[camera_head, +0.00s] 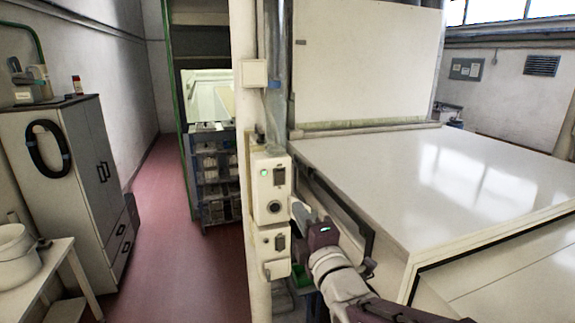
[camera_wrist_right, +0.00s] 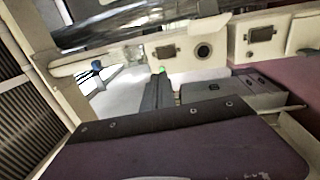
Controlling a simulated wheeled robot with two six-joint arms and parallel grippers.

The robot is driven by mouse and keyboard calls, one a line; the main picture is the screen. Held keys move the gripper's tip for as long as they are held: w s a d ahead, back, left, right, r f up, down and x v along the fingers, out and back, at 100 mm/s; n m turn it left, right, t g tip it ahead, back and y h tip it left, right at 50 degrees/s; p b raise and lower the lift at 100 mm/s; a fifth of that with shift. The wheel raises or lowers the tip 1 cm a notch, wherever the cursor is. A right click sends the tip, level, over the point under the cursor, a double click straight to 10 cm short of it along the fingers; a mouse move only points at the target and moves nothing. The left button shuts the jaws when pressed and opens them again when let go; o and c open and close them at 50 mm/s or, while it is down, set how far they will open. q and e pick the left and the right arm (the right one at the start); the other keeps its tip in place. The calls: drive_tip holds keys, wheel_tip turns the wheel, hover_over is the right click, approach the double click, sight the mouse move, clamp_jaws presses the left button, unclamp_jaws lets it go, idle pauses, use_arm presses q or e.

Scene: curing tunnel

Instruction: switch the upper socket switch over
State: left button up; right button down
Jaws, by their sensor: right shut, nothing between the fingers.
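The upper socket box (camera_head: 271,188) is a cream box on the post, with a lit green lamp (camera_head: 264,172), a dark switch (camera_head: 279,176) and a round socket (camera_head: 274,207) below. The switch also shows in the right wrist view (camera_wrist_right: 165,52), beside the round socket (camera_wrist_right: 203,50). Which way the switch is set is too small to tell. My right gripper (camera_head: 297,207) is shut and empty, just right of the box and lower than the switch. I cannot tell whether it touches the box. My left gripper is not in view.
A lower socket box (camera_head: 272,252) with its own dark switch (camera_head: 280,242) sits below the upper one. A large white sloping machine panel (camera_head: 440,180) stands close on the right. A grey cabinet (camera_head: 70,170) and white table stand left; the red floor (camera_head: 165,220) between is clear.

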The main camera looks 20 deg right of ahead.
drive_tip(key=a+b, duration=0.1)
drive_tip(key=b, duration=0.3)
approach(279, 175)
drive_tip(key=w+p, duration=0.1)
drive_tip(key=w, duration=0.1)
drive_tip(key=w+p, duration=0.1)
drive_tip(key=w, duration=0.1)
drive_tip(key=w+r+p, duration=0.1)
drive_tip(key=w, duration=0.1)
drive_tip(key=shift+w+d+p, duration=0.1)
drive_tip(key=shift+d+p, duration=0.05)
drive_tip(key=shift+p, duration=0.2)
drive_tip(key=shift+w+f, duration=0.1)
drive_tip(key=shift+w, duration=0.2)
drive_tip(key=shift+a, duration=0.3)
